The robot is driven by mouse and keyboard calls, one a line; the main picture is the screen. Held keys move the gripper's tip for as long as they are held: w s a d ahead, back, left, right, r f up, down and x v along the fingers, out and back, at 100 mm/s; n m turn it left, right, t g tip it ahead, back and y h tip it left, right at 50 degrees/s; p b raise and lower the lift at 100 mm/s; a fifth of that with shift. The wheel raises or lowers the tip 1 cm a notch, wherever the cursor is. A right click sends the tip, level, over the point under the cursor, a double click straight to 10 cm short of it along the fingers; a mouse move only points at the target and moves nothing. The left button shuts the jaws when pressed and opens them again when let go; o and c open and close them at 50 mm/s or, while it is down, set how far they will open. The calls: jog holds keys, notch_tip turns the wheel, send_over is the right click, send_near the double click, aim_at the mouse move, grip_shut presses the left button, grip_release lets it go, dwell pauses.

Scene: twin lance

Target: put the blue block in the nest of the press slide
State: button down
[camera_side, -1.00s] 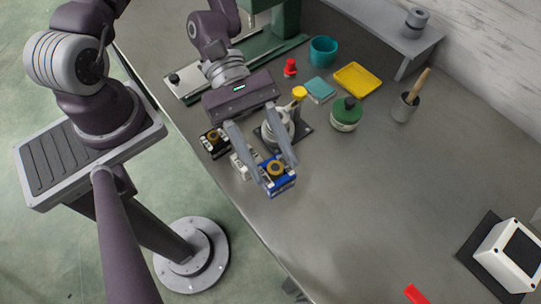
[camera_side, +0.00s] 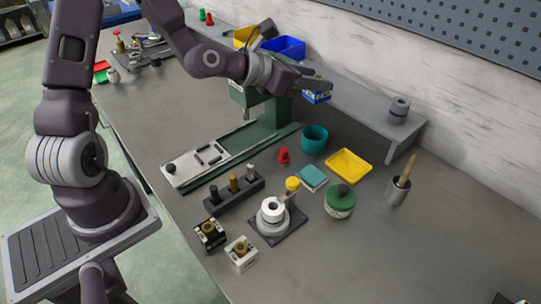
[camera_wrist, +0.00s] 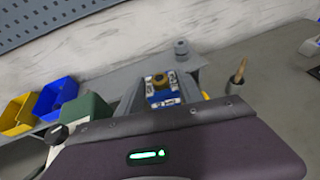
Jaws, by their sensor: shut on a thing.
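The blue block (camera_side: 317,97), with a brass round piece on top in the wrist view (camera_wrist: 161,84), is held between the fingers of my gripper (camera_side: 312,84). In the side view the gripper is high, beside the green press (camera_side: 280,108) and in front of the back shelf. In the wrist view a finger stands on each side of the block. The press slide (camera_side: 190,170) is a pale plate with a dark knob, running out left from the press base. Small dark-edged recesses show on it; I cannot tell which is the nest. The gripper is well away from the slide.
A black block (camera_side: 210,234) and a white block (camera_side: 241,254) stand at the table's front edge. A dark rack with pegs (camera_side: 234,195), a white round fixture (camera_side: 272,215), a teal cup (camera_side: 314,139) and a yellow tray (camera_side: 348,166) stand nearby.

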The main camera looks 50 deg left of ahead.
jog(key=w+a+r+n+y, duration=0.1)
jog(key=a+r+n+y, duration=0.1)
jog(key=a, duration=0.3)
jog(key=d+f+m+h, duration=0.2)
jog(key=d+f, duration=0.1)
jog(key=d, duration=0.6)
jog(key=d+f+m+h, duration=0.1)
jog(key=d+f, duration=0.1)
jog(key=d, duration=0.8)
jog(key=s+d+f+m+g+h, duration=0.1)
jog(key=s+d+f, duration=0.2)
jog(key=d, duration=0.3)
jog(key=s+d+f+m+h, duration=0.1)
jog(key=s+d+f, duration=0.2)
jog(key=d, duration=0.2)
jog(key=f, duration=1)
jog(key=shift+w+f, duration=0.2)
jog(key=shift+f, duration=0.1)
jog(key=c, duration=0.8)
grip_release()
jog(key=shift+o, duration=0.2)
